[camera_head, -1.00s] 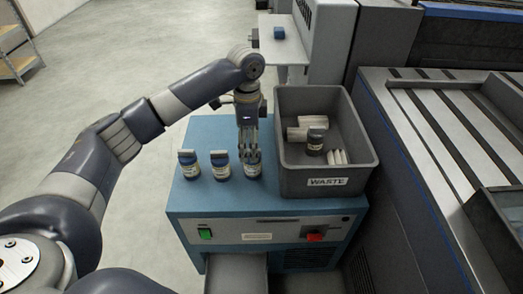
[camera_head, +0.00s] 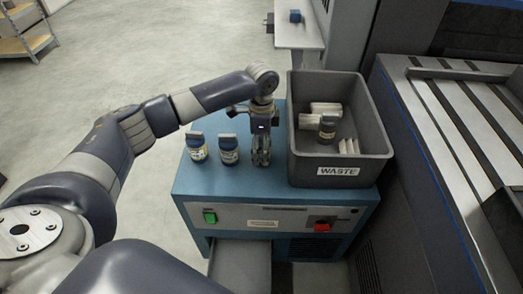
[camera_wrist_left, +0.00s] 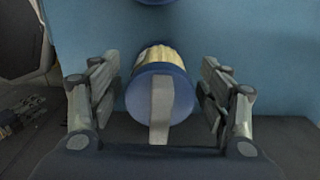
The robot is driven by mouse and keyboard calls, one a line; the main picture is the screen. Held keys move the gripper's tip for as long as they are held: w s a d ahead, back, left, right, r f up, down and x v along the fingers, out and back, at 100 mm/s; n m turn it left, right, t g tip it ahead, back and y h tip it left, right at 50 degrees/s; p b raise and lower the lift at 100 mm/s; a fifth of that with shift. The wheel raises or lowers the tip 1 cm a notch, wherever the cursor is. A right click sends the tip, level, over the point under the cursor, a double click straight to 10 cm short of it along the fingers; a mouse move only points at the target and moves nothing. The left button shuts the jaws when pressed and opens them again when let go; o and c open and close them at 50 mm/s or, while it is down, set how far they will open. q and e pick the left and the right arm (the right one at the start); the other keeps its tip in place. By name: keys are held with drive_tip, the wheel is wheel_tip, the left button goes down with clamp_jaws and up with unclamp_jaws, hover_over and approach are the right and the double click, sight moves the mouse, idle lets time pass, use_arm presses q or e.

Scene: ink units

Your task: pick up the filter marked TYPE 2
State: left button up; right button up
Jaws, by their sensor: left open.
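Two dark-blue capped filters with pale labels, a left one (camera_head: 196,147) and a middle one (camera_head: 228,149), stand upright on the blue cabinet top (camera_head: 215,182). My left gripper (camera_head: 261,162) is lowered at the right end of this row, beside the waste bin. The type markings are too small to read.
A grey bin marked WASTE (camera_head: 338,171) stands just right of the gripper, holding several pale filters and a dark one (camera_head: 327,128). A blue item (camera_head: 295,16) sits on a shelf behind. Part of another blue object (camera_wrist_left: 155,2) shows at the wrist view's top edge.

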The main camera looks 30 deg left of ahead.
use_arm(q)
drive_tip(key=shift+f, duration=0.3)
drive_tip(key=c, duration=1.2)
drive_tip(key=shift+r, duration=0.1)
drive_tip(key=shift+c, duration=0.2)
drive_tip(key=shift+r, duration=0.1)
